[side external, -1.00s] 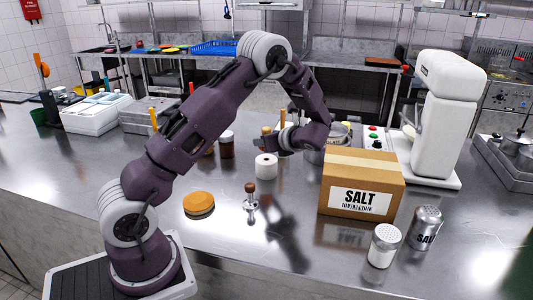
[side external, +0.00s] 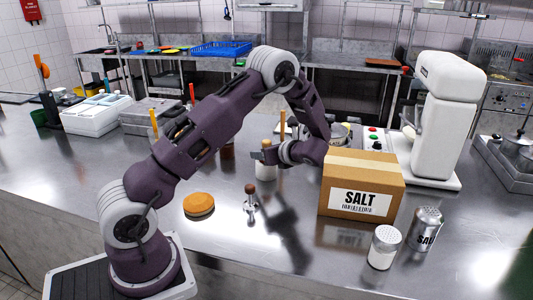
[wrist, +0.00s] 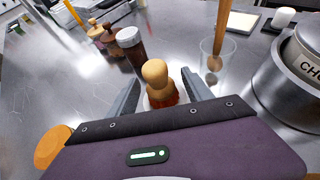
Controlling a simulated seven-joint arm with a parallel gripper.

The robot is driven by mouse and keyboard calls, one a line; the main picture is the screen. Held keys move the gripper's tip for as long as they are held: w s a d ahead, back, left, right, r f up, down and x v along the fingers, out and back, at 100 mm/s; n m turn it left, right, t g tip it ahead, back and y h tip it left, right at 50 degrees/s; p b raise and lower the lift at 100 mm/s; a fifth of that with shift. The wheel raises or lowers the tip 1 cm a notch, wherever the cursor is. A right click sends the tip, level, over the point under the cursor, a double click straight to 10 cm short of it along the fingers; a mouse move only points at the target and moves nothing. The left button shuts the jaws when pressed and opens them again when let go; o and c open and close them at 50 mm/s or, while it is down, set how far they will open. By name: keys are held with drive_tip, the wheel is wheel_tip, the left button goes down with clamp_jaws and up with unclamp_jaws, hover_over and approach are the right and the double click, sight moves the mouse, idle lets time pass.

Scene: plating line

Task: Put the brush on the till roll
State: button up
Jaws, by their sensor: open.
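The brush (wrist: 155,76), with a rounded tan wooden handle and an amber-brown lower part, stands upright between my gripper's fingers in the wrist view. The white till roll (wrist: 147,103) shows just beneath it, mostly hidden by the brush and gripper. The brush appears to rest on the roll; the contact is hidden. My gripper (wrist: 157,88) is open, with one finger on each side of the brush. In the side view my gripper (side external: 262,157) is low over the counter, with the brush's handle top (side external: 266,143) above the till roll (side external: 265,173).
A dark jar with a white lid (wrist: 131,45) stands close behind the brush. A clear cup (wrist: 216,60) holding a wooden stick is to the right. In the side view, a tamper (side external: 251,194), an orange round (side external: 199,204) and a salt box (side external: 361,183) stand nearer the front.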

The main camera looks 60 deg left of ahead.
drive_tip(key=v, duration=1.2)
drive_tip(key=s+d+r+n+t+h, duration=0.2)
drive_tip(key=s+d+r+n+h, duration=0.2)
drive_tip(key=s+d+n, duration=0.2)
drive_tip(key=s+d+r+n+t+h, duration=0.2)
drive_tip(key=s+d, duration=0.5)
drive_tip(key=s, duration=0.4)
drive_tip(key=s+d+r+n+t+h, duration=0.2)
drive_tip(key=s+d+r+n+h, duration=0.3)
drive_tip(key=s+d+n+h, duration=0.1)
drive_tip(key=s+d+n, duration=0.1)
drive_tip(key=s+n, duration=0.1)
drive_tip(key=n, duration=0.1)
drive_tip(key=shift+s+r+n+h, duration=0.3)
drive_tip(key=shift+h, duration=0.1)
